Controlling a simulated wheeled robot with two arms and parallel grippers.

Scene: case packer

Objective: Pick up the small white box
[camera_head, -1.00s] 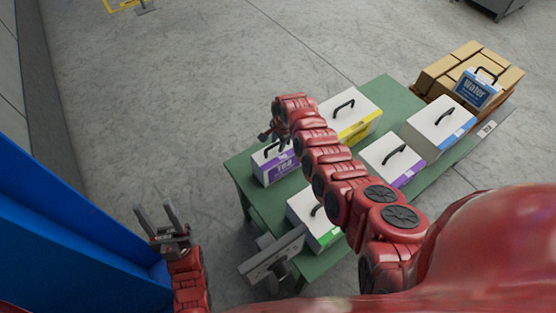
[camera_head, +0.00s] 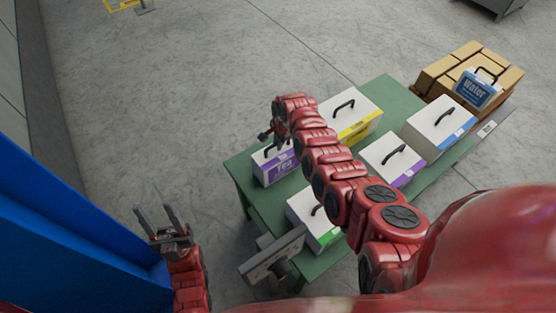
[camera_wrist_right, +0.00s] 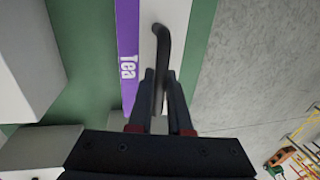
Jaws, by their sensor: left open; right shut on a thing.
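The small white box (camera_head: 276,167) with a purple "Tea" label and a dark handle sits at the left end of the green table. In the right wrist view, the box (camera_wrist_right: 128,65) lies below the fingers, and its dark handle (camera_wrist_right: 162,45) runs between them. My right gripper (camera_wrist_right: 161,88) is shut on that handle. In the head view, my right gripper (camera_head: 270,140) is at the top of the box, partly hidden by my arm. My left gripper (camera_head: 158,215) is open and empty, off the table to the left.
Other white handled boxes stand on the green table (camera_head: 238,172): yellow-labelled (camera_head: 350,105), blue-labelled (camera_head: 436,120), purple-labelled (camera_head: 388,155) and green-labelled (camera_head: 308,218). Brown cartons (camera_head: 440,75) and a blue "Water" box (camera_head: 476,92) are at the far right. A blue structure (camera_head: 60,240) stands at the left.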

